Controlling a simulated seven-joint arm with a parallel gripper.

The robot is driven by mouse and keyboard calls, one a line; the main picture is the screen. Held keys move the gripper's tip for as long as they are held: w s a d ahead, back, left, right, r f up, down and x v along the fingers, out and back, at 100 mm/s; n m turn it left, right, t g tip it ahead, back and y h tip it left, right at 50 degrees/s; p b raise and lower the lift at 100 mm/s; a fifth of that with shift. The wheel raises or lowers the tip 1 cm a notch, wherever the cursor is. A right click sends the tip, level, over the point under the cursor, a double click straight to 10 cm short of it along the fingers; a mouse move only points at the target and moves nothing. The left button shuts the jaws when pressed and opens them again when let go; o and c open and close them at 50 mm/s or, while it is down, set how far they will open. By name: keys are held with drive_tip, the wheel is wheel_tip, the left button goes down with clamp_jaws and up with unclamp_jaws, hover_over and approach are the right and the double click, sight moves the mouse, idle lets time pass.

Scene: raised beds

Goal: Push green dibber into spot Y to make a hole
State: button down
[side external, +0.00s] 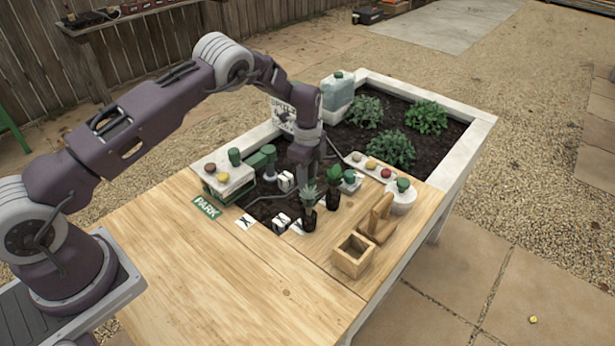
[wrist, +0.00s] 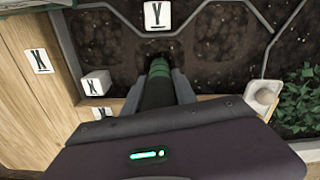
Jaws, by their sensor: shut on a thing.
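My gripper (wrist: 158,88) is shut on the green dibber (wrist: 157,85), with a finger on each side of it. The dibber points down at the soil, and its far end meets a dark patch just below the white Y card (wrist: 157,15) in the wrist view. How deep the tip is, or whether it is in the soil, I cannot tell. In the side view my gripper (side external: 304,168) is low over the near soil section, and the dibber is mostly hidden there.
An X card (wrist: 39,57) lies on the wood, and a white marked cube (wrist: 96,83) stands by the soil edge. In the side view, small potted plants (side external: 309,218), a wooden box (side external: 353,256) and a seed tray (side external: 354,159) are close by.

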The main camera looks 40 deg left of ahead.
idle(0.4)
drive_tip(key=shift+f, duration=0.9)
drive_tip(key=shift+f, duration=0.75)
idle(1.5)
drive_tip(key=shift+f, duration=0.75)
drive_tip(key=shift+r, duration=6.25)
